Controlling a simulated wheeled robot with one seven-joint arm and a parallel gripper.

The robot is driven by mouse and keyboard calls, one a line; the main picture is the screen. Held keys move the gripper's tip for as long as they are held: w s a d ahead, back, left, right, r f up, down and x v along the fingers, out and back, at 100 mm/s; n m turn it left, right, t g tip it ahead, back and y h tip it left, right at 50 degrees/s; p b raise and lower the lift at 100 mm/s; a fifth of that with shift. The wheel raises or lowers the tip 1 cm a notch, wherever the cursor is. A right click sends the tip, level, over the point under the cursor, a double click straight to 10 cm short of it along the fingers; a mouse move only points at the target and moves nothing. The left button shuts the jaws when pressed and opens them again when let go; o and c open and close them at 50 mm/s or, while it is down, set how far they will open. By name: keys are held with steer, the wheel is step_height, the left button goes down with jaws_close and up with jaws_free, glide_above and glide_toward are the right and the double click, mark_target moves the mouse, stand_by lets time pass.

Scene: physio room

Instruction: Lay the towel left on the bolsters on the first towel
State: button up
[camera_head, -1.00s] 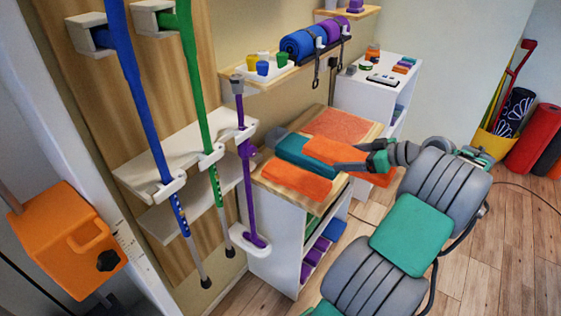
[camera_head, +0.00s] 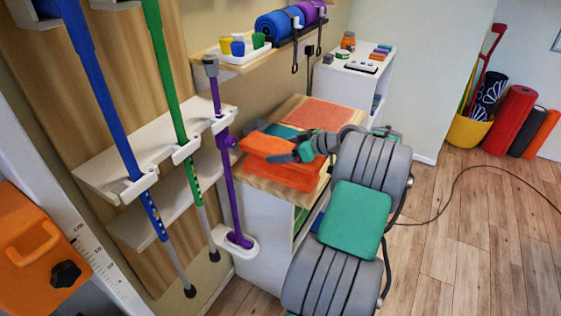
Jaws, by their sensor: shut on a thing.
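An orange folded towel (camera_head: 262,143) is at the left end of my gripper (camera_head: 280,157), which is shut on it over the wooden-topped white cabinet. A second orange towel (camera_head: 290,178) lies flat on the cabinet top, below and just in front of the held one. Whether the two touch is hard to tell. A teal piece (camera_head: 281,130) shows behind the held towel, partly hidden by it and by my gripper. A coral textured piece (camera_head: 306,112) lies flat at the back of the cabinet top. I cannot tell which of these pieces are bolsters.
The cabinet top (camera_head: 256,184) has a bare strip at its front left. A purple crutch (camera_head: 224,165) stands close to its left, beside green and blue ones. A shelf above holds cups and blue and purple rolls (camera_head: 277,24). A white cabinet (camera_head: 330,75) stands behind.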

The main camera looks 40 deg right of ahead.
steer(key=shift+w+a+f, duration=0.1)
steer(key=shift+w+f, duration=0.05)
steer(key=shift+f, duration=1)
steer(key=shift+w+a+f, duration=0.1)
steer(key=shift+w+f, duration=0.05)
steer(key=shift+f, duration=0.95)
steer(key=o, duration=1.4)
steer(key=shift+r, duration=0.25)
steer(key=shift+s+d+r, duration=0.15)
steer(key=shift+s, duration=0.05)
steer(key=v, duration=1.1)
steer(key=shift+s, duration=0.3)
